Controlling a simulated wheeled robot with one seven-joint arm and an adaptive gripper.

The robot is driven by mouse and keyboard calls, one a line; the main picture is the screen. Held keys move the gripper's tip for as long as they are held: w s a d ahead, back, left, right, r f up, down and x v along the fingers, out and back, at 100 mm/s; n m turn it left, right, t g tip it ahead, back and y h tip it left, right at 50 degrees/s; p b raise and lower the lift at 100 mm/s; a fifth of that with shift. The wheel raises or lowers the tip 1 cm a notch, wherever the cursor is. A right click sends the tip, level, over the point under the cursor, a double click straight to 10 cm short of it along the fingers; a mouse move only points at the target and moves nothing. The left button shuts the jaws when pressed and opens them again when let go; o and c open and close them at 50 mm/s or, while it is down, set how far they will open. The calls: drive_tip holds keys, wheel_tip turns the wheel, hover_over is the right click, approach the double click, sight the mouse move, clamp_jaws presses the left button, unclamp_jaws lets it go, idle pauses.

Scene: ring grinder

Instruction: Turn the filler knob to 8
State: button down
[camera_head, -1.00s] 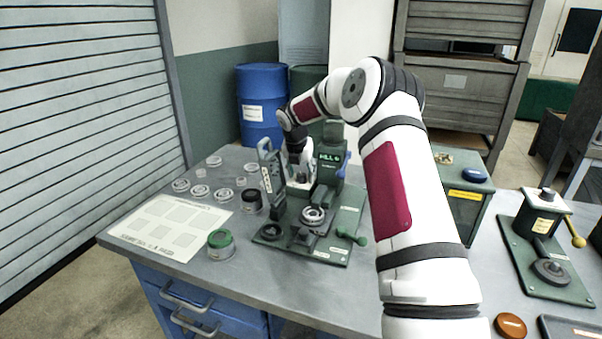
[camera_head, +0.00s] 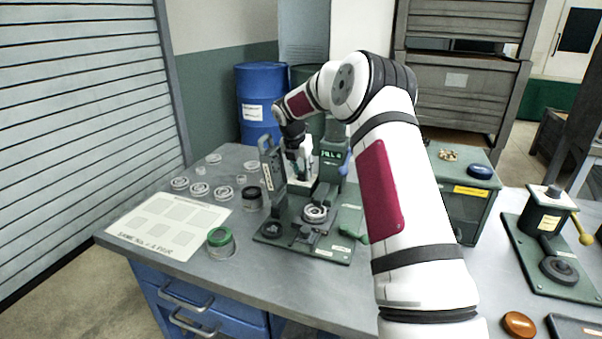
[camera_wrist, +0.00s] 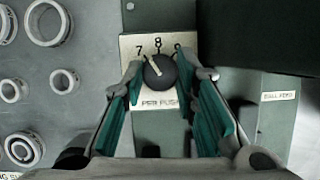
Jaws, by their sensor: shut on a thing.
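The filler knob (camera_wrist: 160,73) is a dark round knob with a white pointer line, on a pale plate (camera_wrist: 150,103) marked 7, 8 and 9. The pointer aims up and left, close to the 7 and away from the 8 at top centre. My gripper (camera_wrist: 163,76) has its teal-padded fingers on both sides of the knob and is shut on it. In the head view my gripper (camera_head: 299,170) is at the green filler machine (camera_head: 333,158); the knob itself is hidden there.
A dark block fills the upper right of the wrist view. An upright green bracket (camera_head: 272,172) stands just left of my gripper. Metal rings (camera_head: 223,193), a green-lidded jar (camera_head: 220,240) and a white sheet (camera_head: 150,232) lie left on the bench. A blue drum (camera_head: 258,100) stands behind.

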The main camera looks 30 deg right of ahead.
drive_tip(key=m+b, duration=0.1)
drive_tip(key=m, duration=0.1)
drive_tip(key=m+g+b, duration=0.1)
drive_tip(key=b, duration=0.1)
drive_tip(key=shift+w+f+m+h, duration=0.15)
drive_tip(key=shift+w+m+h, duration=0.05)
drive_tip(key=shift+m+h, duration=0.2)
drive_tip(key=shift+m+g+b, duration=0.6)
drive_tip(key=shift+m+b, duration=0.15)
drive_tip(key=shift+m, duration=0.35)
drive_tip(key=c, duration=1.3)
unclamp_jaws()
drive_tip(key=shift+r, duration=0.2)
drive_tip(key=v, duration=1.2)
drive_tip(key=shift+a+f, duration=0.1)
